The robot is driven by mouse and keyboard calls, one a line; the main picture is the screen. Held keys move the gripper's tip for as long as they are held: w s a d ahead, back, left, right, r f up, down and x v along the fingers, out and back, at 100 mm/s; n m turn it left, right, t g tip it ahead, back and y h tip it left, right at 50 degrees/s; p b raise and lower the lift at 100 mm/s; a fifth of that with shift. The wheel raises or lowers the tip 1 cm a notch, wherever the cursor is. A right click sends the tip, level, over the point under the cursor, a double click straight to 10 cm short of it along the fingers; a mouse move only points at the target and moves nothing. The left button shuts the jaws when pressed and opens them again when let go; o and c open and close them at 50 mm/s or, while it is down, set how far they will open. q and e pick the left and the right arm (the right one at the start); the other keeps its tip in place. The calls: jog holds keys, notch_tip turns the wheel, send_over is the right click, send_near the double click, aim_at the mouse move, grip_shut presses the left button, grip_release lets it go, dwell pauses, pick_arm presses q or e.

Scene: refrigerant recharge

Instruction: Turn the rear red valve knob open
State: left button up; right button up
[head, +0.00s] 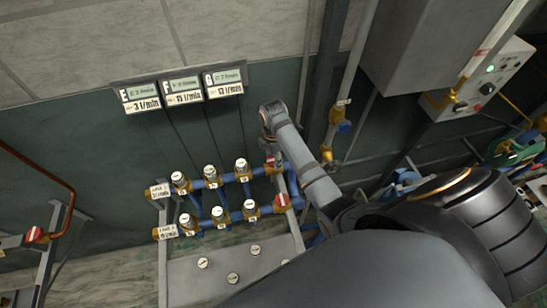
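A manifold of blue pipes (232,181) with two rows of brass valves stands low against the wall. At the right end of its rear row a small red knob (271,161) shows, partly covered by my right arm. A second red knob (282,200) sits at the right end of the front row. My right arm reaches in from the lower right, its wrist bent down over the rear row's right end. My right gripper (270,148) is mostly hidden at the rear red knob; contact and finger opening cannot be made out. My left gripper is not in view.
Three flow displays (183,90) hang on the wall above the manifold. A grey panel with round buttons (233,278) lies in front. Another red knob (36,234) is on a stand at left. A grey control box (487,85) and vertical pipes are at right.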

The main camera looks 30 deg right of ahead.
aim_at(273, 160)
jog(key=o, duration=0.4)
notch_tip(273, 160, up, 8)
jog(key=shift+f, duration=0.2)
dwell(0.5)
